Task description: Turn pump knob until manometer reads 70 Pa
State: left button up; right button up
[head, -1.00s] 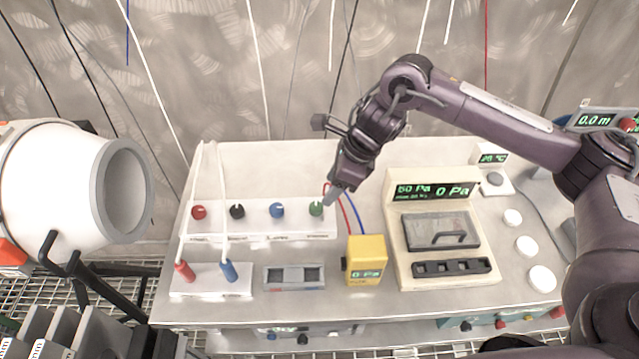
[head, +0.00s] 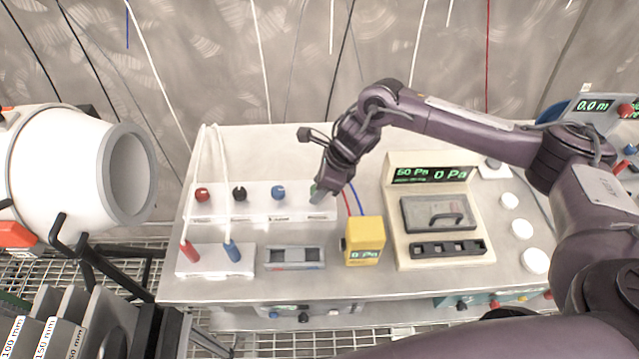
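My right gripper (head: 318,196) points down at the right end of a white knob panel (head: 262,215). Its fingertips cover most of the green knob (head: 314,188); I cannot tell whether they grip it. Red (head: 202,195), black (head: 239,194) and blue (head: 278,192) knobs stand to its left. A yellow meter (head: 366,241), with a small dark knob on its left side, seems to read 0 Pa. A beige device (head: 398,172) has a green display (head: 430,174) with a small Pa figure, 50 or 60, and a large 0 Pa. My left gripper is out of view.
A white base with red and blue plugs (head: 231,251) stands front left, and a grey two-window block (head: 293,257) beside it. Red and blue tubes rise behind the yellow meter. A large white duct (head: 80,170) stands left of the bench. White round caps (head: 535,261) lie at right.

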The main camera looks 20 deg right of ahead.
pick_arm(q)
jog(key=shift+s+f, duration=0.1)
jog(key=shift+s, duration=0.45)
pick_arm(e)
jog(key=c, duration=0.8)
jog(key=shift+o, duration=0.3)
jog(key=shift+m, duration=0.3)
